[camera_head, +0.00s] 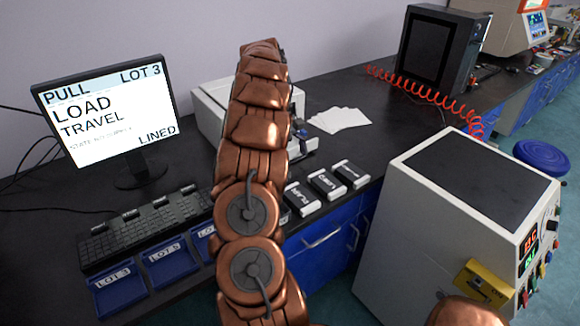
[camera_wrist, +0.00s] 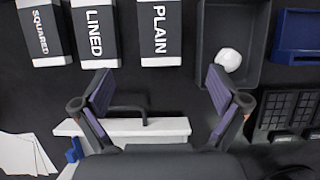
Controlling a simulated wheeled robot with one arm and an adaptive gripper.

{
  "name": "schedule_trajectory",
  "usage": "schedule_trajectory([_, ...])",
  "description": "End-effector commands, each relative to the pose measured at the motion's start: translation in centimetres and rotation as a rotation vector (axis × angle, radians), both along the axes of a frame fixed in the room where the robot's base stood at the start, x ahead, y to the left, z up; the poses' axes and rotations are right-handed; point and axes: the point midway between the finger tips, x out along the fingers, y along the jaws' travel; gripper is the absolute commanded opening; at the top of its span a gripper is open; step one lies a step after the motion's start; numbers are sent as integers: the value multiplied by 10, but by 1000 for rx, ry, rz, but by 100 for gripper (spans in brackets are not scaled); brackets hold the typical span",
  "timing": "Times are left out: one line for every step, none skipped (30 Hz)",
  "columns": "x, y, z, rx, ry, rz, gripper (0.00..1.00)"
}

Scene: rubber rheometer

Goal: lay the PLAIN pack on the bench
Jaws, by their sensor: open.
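The PLAIN pack (camera_wrist: 160,30) is a dark block with white ends and white lettering. It lies on the dark bench (camera_wrist: 170,85), ahead of my gripper in the wrist view. In the head view the PLAIN pack (camera_head: 300,198) is the leftmost of three packs at the bench's front edge. The LINED pack (camera_wrist: 95,30) and SQUARED pack (camera_wrist: 43,32) lie beside it. My gripper (camera_wrist: 158,88) is open, with nothing between its fingers, apart from the packs. In the head view my arm hides the gripper.
A dark tray (camera_wrist: 203,60) holding a white round object is beside the PLAIN pack. A white machine (camera_head: 213,110), loose sheets (camera_head: 340,119), dark racks (camera_head: 130,232) and blue LOT trays (camera_head: 118,292) share the bench. The monitor (camera_head: 105,110) shows "LINED". A grey cabinet (camera_head: 440,230) stands front right.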

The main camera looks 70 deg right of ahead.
Motion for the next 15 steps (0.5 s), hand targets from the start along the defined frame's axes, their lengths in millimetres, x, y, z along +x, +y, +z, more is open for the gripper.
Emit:
schedule_trajectory([1, 0, 1, 0, 0, 0, 97])
schedule_trajectory([1, 0, 1, 0, 0, 0, 97])
schedule_trajectory([1, 0, 2, 1, 1, 1, 97])
schedule_trajectory([1, 0, 2, 1, 1, 1, 97])
schedule_trajectory([1, 0, 2, 1, 1, 1, 97])
schedule_trajectory([1, 0, 2, 1, 0, 2, 97])
schedule_trajectory([2, 1, 2, 1, -1, 3, 97])
schedule_trajectory([3, 2, 3, 1, -2, 6, 97])
schedule_trajectory([7, 5, 4, 1, -5, 13, 97])
schedule_trajectory([11, 8, 6, 0, -8, 21, 97])
schedule_trajectory([16, 13, 8, 0, -12, 32, 97])
schedule_trajectory([25, 21, 11, -1, -20, 49, 97])
schedule_trajectory([32, 29, 15, -2, -29, 65, 97])
schedule_trajectory([41, 37, 20, -5, -38, 83, 97])
schedule_trajectory([52, 50, 24, -6, -47, 105, 97])
